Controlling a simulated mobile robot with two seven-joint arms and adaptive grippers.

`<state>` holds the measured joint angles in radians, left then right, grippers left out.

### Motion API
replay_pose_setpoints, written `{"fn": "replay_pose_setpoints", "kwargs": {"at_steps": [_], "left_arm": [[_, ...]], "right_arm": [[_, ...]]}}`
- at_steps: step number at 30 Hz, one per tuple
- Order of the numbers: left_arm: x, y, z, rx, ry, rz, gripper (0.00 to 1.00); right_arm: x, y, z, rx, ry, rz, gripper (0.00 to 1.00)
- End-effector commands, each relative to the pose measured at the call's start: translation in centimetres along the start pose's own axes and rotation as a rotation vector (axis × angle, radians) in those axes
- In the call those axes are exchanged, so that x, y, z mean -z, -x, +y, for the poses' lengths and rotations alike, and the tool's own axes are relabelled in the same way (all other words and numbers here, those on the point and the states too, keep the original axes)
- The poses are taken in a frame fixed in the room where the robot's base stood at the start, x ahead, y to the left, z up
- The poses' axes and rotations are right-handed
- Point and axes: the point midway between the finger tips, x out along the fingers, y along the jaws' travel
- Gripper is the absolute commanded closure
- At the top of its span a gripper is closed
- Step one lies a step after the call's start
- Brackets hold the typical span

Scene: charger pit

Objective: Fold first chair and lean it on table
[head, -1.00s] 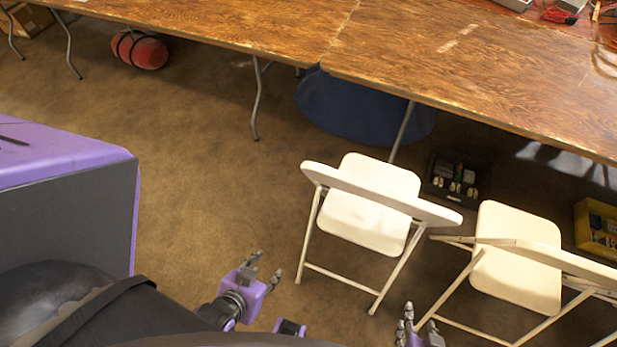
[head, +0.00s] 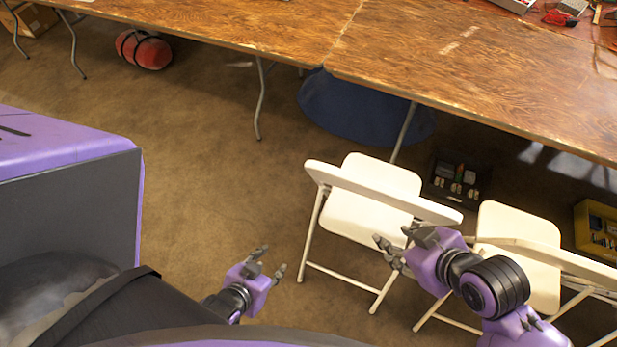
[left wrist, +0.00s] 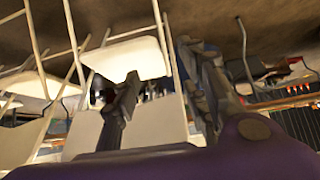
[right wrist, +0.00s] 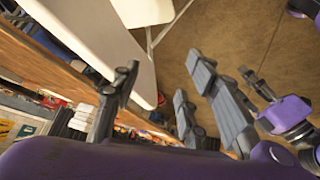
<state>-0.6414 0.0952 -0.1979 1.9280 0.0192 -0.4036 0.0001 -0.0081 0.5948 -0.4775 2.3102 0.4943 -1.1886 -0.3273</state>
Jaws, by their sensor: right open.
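Two white folding chairs stand unfolded in front of the table (head: 420,60). The nearer-to-centre chair (head: 370,215) has its backrest toward me; the other chair (head: 515,265) is to its right, partly hidden by my right arm. My left gripper (head: 268,262) is open and empty, left of the first chair and apart from it. My right gripper (head: 396,248) is open, over the right side of the first chair near the end of its backrest. In the right wrist view the white backrest (right wrist: 100,40) lies close by the open fingers (right wrist: 160,100); no contact is clear.
A dark box of small items (head: 458,180) and a yellow bin (head: 597,228) sit on the floor by the chairs. A blue round object (head: 360,108) and a red cylinder (head: 146,50) lie under the table. Floor left of the first chair is clear.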

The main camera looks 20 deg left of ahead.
Motion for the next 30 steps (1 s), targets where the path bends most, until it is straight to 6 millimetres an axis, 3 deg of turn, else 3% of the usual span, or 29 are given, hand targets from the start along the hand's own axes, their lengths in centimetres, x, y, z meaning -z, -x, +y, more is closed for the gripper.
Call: {"fn": "replay_pose_setpoints", "kwargs": {"at_steps": [3,6,12,17,23,30], "left_arm": [[0.3,-0.1,0.1,0.0,0.002,0.006,0.6],[0.5,-0.1,0.1,0.0,0.004,0.009,0.6],[0.9,0.0,0.1,0.002,0.007,0.017,0.6],[0.6,0.0,0.0,0.003,0.007,0.012,0.6],[-1.9,-0.3,-0.3,0.009,0.004,-0.025,0.6],[-5.5,-1.2,-1.3,0.027,-0.005,-0.067,0.6]], "right_arm": [[3.0,-0.6,2.1,0.056,0.252,0.064,0.59],[4.3,-0.5,4.1,0.09,0.402,0.095,0.59],[5.5,0.5,8.1,0.104,0.548,0.117,0.59],[5.6,0.5,9.1,0.105,0.574,0.12,0.59],[5.6,-2.7,8.4,0.113,0.57,0.123,0.59],[5.9,-8.5,7.6,0.115,0.568,0.122,0.59]]}}
